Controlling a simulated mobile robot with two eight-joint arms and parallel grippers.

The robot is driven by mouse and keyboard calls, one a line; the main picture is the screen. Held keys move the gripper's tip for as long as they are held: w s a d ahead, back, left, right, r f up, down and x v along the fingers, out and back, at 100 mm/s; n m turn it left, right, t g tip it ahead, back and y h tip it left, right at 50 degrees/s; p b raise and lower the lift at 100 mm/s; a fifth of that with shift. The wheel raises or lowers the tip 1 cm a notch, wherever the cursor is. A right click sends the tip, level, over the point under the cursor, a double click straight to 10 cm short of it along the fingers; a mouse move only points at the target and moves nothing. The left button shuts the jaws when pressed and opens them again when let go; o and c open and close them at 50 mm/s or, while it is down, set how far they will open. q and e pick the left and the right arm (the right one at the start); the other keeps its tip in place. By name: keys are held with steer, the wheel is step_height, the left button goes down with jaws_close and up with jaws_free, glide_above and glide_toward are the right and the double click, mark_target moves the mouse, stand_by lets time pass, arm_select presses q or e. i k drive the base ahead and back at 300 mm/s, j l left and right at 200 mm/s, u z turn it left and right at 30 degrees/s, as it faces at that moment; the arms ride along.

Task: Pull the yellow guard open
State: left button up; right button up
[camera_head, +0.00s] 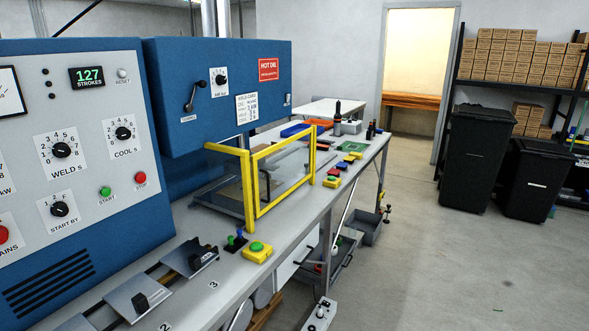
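The yellow guard (314,156) stands on the grey workbench in the middle of the head view, under the blue welder head (220,95). It is a yellow frame with clear panels, and a yellow bar runs back from its left post toward the machine. Its front panel faces the bench's right side. I cannot tell from this view whether the guard is shut or partly open. Neither of my grippers is in view, and nothing touches the guard.
The blue control panel (85,260) with knobs fills the left. A yellow button box (257,252) sits on the bench before the guard, and another (332,181) beyond it. Black bins (476,160) and shelves stand at the right. The floor (440,270) right of the bench is clear.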

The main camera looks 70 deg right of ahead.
mark_target(258, 212)
steer(key=z, duration=2.3)
